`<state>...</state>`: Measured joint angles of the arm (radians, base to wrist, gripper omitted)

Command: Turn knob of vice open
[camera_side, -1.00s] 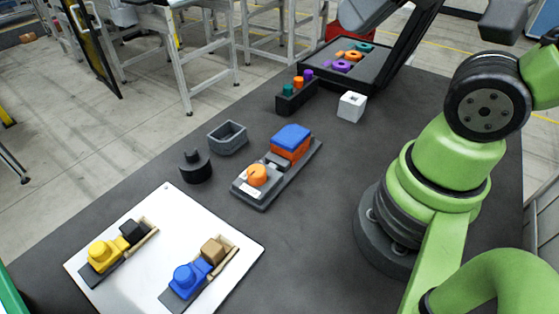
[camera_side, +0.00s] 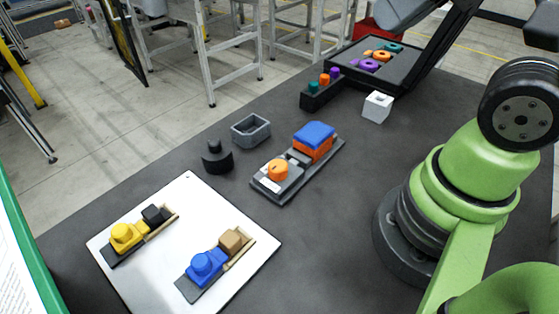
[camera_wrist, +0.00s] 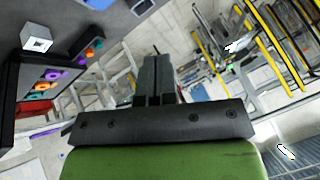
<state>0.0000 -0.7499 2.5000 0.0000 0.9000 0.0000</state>
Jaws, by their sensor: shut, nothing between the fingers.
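A grey vice (camera_side: 263,192) with a round orange knob (camera_side: 278,170) lies on the dark table in the side view. A block with a blue top (camera_side: 315,133) and orange lower part (camera_side: 312,150) sits at the vice's far end. The knob has a small dark mark on top. My gripper is outside the side view. In the wrist view my gripper (camera_wrist: 157,60) is shut and empty, and the vice does not show there. My gripper's distance from the knob cannot be told.
A white board (camera_side: 185,255) holds a yellow fixture (camera_side: 125,236) and a blue fixture (camera_side: 206,265). A grey open box (camera_side: 250,130), a black round part (camera_side: 215,160), a white cube (camera_side: 377,107) and a tray of coloured rings (camera_side: 350,78) stand around the vice.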

